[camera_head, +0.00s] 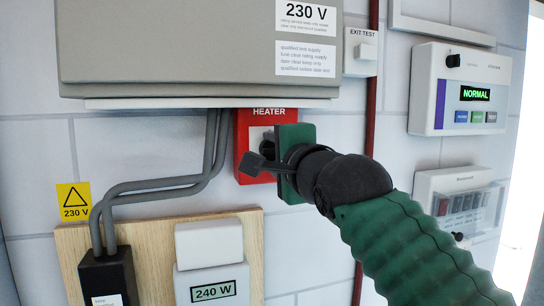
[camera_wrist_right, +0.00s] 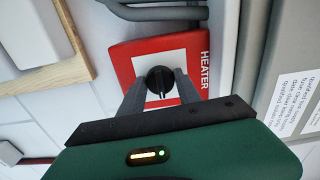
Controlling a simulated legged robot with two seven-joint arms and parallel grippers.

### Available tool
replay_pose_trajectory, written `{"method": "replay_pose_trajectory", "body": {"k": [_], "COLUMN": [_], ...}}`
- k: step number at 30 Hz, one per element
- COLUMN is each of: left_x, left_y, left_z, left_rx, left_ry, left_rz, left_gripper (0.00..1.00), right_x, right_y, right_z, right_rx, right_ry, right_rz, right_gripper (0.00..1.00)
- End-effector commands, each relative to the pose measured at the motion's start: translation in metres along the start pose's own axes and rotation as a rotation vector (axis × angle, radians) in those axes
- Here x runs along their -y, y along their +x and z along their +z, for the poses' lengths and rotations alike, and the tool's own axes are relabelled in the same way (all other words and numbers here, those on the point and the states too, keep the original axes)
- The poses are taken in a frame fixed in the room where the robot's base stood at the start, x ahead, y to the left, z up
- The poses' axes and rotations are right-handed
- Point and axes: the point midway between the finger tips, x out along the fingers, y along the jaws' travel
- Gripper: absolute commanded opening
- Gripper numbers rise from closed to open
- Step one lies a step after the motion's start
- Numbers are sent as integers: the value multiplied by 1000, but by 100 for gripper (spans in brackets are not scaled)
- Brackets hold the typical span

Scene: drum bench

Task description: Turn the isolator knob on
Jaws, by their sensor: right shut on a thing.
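The isolator knob (camera_wrist_right: 160,82) is black and round with a raised grip bar, on a white panel inside a red plate marked HEATER (camera_head: 243,130). The red plate (camera_wrist_right: 125,68) also shows in the right wrist view. My right gripper (camera_wrist_right: 160,88) has its two grey fingers on either side of the knob and is shut on it. In the head view my right gripper (camera_head: 262,155) reaches the plate from the right, and its green body hides part of the plate and most of the knob. My left gripper is in neither view.
A large grey 230 V box (camera_head: 180,45) overhangs the plate. Grey conduits (camera_head: 150,185) run at its left. A wooden board (camera_head: 155,240) with a 240 W meter (camera_head: 212,285) is below. A red pipe (camera_head: 371,100) and a NORMAL display panel (camera_head: 460,90) are at the right.

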Motion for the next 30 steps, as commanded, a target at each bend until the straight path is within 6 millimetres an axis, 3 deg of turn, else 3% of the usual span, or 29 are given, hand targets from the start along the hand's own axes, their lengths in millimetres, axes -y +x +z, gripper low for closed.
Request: {"method": "replay_pose_trajectory", "body": {"k": [22, 23, 27, 30], "left_x": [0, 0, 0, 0], "left_y": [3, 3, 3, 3], "left_z": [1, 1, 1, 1], "left_rx": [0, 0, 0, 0], "left_ry": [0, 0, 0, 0], "left_rz": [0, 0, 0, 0], "left_gripper": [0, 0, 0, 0], "right_x": [-7, -7, -6, -5], "right_y": [2, 2, 2, 2], "right_z": [-1, -1, -1, -1], "right_rx": [-2, -2, -2, -1], "right_ry": [99, 99, 99, 98], "right_rz": [17, 17, 14, 11], "right_gripper": [0, 41, 59, 61]}}
